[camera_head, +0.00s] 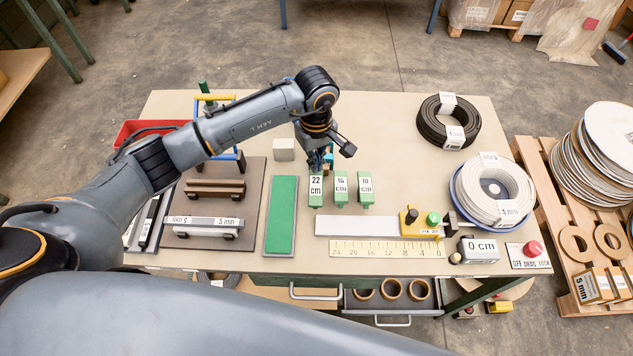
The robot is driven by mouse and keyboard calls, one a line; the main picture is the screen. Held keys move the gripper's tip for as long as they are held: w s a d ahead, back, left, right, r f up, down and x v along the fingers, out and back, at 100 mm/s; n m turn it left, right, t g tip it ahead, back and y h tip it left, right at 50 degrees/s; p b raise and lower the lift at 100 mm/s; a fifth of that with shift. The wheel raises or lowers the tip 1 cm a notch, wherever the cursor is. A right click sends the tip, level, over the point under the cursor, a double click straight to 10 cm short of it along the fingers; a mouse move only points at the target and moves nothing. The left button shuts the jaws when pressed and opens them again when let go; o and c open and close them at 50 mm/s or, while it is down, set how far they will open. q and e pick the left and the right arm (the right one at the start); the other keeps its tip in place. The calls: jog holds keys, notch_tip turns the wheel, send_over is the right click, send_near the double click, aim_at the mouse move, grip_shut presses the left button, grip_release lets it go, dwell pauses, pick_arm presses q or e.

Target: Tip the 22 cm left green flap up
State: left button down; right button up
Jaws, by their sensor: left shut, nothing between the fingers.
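The 22 cm green flap (316,199) is the leftmost of three small green flaps on the table, with a white label on it. The 16 cm flap (341,198) and the 10 cm flap (365,198) stand to its right. My left gripper (319,164) points down at the far end of the 22 cm flap. It is shut with nothing in it and hides that end. I cannot tell whether it touches the flap. My right gripper is not in view.
A ruler (385,249), a white strip (356,225) and a yellow stop block (409,221) lie nearer. A green mat (282,215) is to the left. Cable coils (448,122) stand at the right. The table (390,130) is clear behind the 10 cm flap.

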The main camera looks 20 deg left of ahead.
pick_arm(q)
jog(key=shift+f+b, duration=1.3)
dwell(1.0)
jog(key=shift+r+p, duration=1.6)
jog(key=shift+r, duration=1.95)
jog(key=shift+s+f, duration=0.1)
